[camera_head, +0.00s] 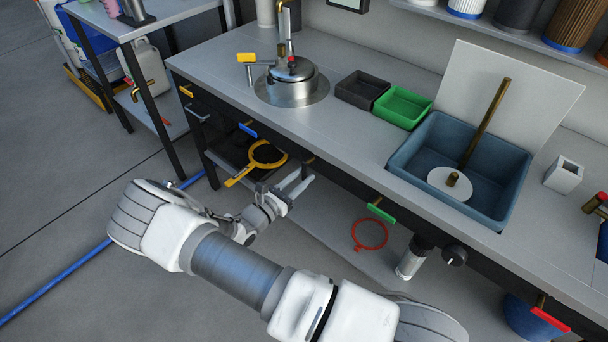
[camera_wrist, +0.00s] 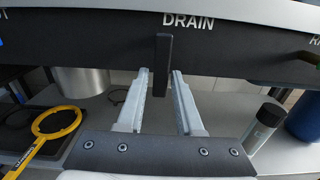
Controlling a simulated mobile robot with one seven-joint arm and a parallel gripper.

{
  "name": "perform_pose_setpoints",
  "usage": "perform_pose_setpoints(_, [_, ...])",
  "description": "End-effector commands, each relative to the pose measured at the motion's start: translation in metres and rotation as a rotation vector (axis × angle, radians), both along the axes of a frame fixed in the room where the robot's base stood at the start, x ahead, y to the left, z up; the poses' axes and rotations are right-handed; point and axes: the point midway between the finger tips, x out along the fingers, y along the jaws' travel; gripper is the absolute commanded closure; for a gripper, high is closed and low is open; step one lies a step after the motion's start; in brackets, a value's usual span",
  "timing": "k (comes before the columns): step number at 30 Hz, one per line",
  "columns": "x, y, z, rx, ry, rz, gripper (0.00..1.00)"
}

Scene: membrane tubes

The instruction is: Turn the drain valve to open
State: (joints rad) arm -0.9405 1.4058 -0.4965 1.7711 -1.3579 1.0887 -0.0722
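The drain valve's black lever (camera_wrist: 163,66) hangs straight down below the white word DRAIN (camera_wrist: 188,21) on the bench's dark front panel in the wrist view. My gripper (camera_wrist: 159,74) is open. Its two pale fingers point at the lever, one on each side of it in the picture. The lever's lower end appears between the fingertips, and I see no finger pressed on it. In the head view my gripper (camera_head: 303,180) is at the bench front, and the dark lever (camera_head: 305,171) shows by the fingertips.
A yellow ring-shaped tool (camera_head: 265,155) hangs or lies left of my gripper. A green-handled valve (camera_head: 381,211), a black knob (camera_head: 454,256) and a blue-handled valve (camera_head: 248,130) are along the same front. A red ring (camera_head: 370,234) lies on the lower shelf.

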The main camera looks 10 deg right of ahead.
Motion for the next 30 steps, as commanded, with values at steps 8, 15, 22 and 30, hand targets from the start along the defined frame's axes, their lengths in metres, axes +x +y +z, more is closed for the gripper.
perform_pose_setpoints(8, [-0.038, 0.052, 0.002, 0.002, 0.0, 0.006, 0.65])
perform_pose_setpoints(15, [-0.073, 0.096, 0.001, 0.002, 0.002, 0.005, 0.65])
perform_pose_setpoints(22, [-0.094, 0.122, 0.0, 0.002, 0.0, 0.004, 0.65])
perform_pose_setpoints(30, [-0.099, 0.129, 0.0, 0.001, 0.001, 0.002, 0.65])
